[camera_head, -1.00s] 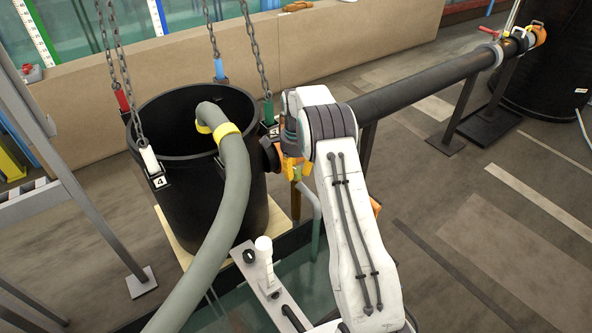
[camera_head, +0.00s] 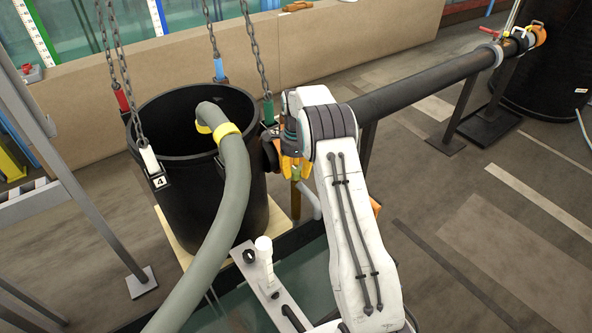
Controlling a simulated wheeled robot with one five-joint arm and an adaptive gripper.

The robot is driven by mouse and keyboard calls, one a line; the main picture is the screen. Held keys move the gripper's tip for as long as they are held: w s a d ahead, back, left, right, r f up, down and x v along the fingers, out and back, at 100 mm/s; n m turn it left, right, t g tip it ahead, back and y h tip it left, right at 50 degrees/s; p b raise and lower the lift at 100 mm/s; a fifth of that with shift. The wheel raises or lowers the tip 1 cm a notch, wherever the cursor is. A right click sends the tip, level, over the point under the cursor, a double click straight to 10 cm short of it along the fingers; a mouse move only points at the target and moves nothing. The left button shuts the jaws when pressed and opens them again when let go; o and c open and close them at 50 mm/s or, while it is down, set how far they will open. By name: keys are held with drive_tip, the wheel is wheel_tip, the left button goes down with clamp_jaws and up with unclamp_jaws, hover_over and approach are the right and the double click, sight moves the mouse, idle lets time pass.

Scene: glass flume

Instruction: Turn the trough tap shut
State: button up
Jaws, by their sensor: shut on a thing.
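My gripper (camera_head: 296,170), with orange fingers, is at the right side of the black tub, beside the pipe end. It is shut around the tap there; the fingers and my arm hide most of the tap handle. A small yellow-green part shows between the fingers. The tap's grey bent spout (camera_head: 311,203) hangs below, over the trough (camera_head: 283,240). No stream shows under the spout. The trough has a dark rim and greenish water, partly covered by my arm.
The black tub (camera_head: 185,205) hangs on chains, with a thick grey hose (camera_head: 236,185) over its rim. A black pipe (camera_head: 425,85) runs back right on stands to a valve with a red lever (camera_head: 489,33). The floor at right is clear.

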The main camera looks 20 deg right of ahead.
sight(296, 169)
drive_tip(key=shift+s+f, duration=0.15)
drive_tip(key=o, duration=1.2)
drive_tip(key=shift+r, duration=0.2)
wheel_tip(296, 169, up, 12)
drive_tip(key=shift+f+n, duration=0.15)
drive_tip(key=shift+n, duration=0.15)
